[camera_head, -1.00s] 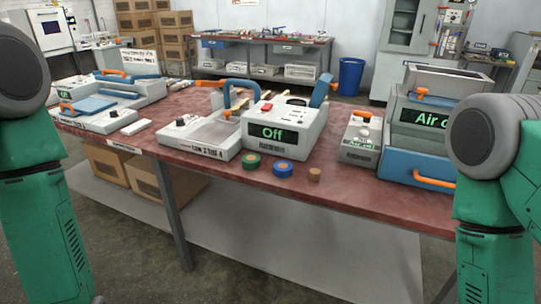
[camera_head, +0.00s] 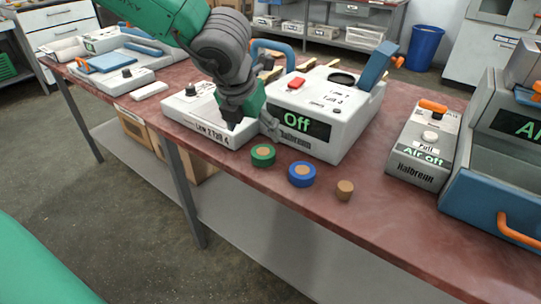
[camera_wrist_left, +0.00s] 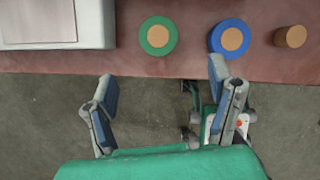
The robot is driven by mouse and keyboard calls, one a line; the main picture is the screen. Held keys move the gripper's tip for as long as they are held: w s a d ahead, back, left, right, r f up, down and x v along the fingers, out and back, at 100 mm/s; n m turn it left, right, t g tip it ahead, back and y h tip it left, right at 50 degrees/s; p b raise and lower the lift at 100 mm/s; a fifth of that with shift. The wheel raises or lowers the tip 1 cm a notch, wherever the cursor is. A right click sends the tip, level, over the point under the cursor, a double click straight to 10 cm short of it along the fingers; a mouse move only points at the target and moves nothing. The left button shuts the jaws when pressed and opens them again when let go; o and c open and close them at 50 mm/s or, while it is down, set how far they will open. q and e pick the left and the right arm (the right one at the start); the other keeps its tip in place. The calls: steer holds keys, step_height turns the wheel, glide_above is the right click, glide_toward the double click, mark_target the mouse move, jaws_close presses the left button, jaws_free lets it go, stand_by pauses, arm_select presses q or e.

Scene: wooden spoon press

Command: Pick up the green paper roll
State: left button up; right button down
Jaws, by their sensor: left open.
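The green paper roll (camera_head: 263,155), a short green ring with a tan core, sits near the front edge of the red table. It also shows in the left wrist view (camera_wrist_left: 158,36), beyond my fingertips. My left gripper (camera_head: 252,124) is above the table, near the front of the white press and just behind and left of the roll in the head view. In the wrist view my left gripper (camera_wrist_left: 162,88) has its fingers spread apart with nothing between them. It does not touch the roll. My right gripper is not in view.
A blue roll (camera_head: 302,174) and a small tan cylinder (camera_head: 345,190) stand right of the green roll. The machine reading "Off" (camera_head: 322,112) is behind them. The grey "Air off" box (camera_head: 424,146) is farther right. The table (camera_head: 375,228) is clear along the front right.

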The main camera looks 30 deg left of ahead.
mark_target(262, 151)
arm_select(q)
steer(key=b+x, duration=0.1)
steer(key=x, duration=0.4)
steer(key=shift+d, duration=0.2)
steer(key=shift+w+a+f+b, duration=0.3)
steer(key=shift+a+f, duration=0.1)
steer(key=shift+f, duration=0.15)
steer(key=b+x, duration=0.1)
steer(key=x, duration=0.2)
steer(key=shift+w+a+f, duration=0.1)
steer(key=shift+w+f, duration=0.2)
steer(key=shift+w+f+b, duration=0.2)
steer(key=shift+b, duration=0.1)
steer(key=shift+d+r, duration=0.1)
steer(key=shift+d, duration=0.1)
steer(key=c, duration=0.3)
steer(key=shift+a, duration=0.15)
steer(key=c, duration=0.9)
